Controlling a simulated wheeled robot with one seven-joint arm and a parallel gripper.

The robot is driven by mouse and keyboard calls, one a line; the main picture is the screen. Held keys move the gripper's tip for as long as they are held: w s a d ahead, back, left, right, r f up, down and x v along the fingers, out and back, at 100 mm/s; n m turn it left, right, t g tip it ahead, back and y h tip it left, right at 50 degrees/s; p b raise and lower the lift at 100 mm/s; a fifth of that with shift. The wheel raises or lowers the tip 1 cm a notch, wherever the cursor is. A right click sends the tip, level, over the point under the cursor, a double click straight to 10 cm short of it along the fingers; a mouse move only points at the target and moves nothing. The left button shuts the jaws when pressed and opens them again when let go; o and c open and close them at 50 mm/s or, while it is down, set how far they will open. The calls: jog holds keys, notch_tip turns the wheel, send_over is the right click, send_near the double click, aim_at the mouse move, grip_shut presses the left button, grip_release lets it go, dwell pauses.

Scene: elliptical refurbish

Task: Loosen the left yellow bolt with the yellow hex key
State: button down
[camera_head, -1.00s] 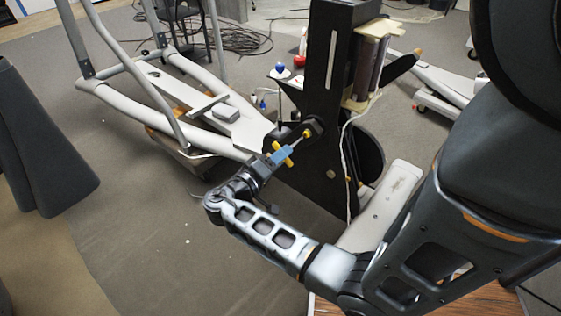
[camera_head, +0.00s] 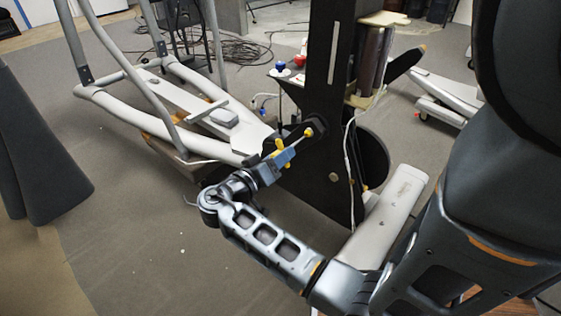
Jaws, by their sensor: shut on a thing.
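My gripper (camera_head: 281,159) has blue fingers and is shut on the yellow hex key (camera_head: 280,144). The key's yellow handle sticks out above the fingers, and its thin pale shaft points up and right. The shaft reaches a yellow bolt (camera_head: 308,132) on a dark hub of the upright black frame (camera_head: 335,100). The key's tip looks to be at the bolt, but I cannot tell whether it is seated in it. I cannot pick out a second yellow bolt for certain.
A grey-white elliptical frame (camera_head: 185,112) lies behind and left of my gripper. A white cable (camera_head: 346,150) hangs along the black frame. A blue-topped tool (camera_head: 280,68) and a red object (camera_head: 299,61) stand behind. Grey floor (camera_head: 130,215) is open at left.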

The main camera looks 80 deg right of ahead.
jog(key=shift+m, duration=0.4)
jog(key=shift+s+d+b, duration=0.3)
jog(key=shift+s+d, duration=0.05)
jog(key=shift+d, duration=0.3)
dwell(2.3)
dwell(0.3)
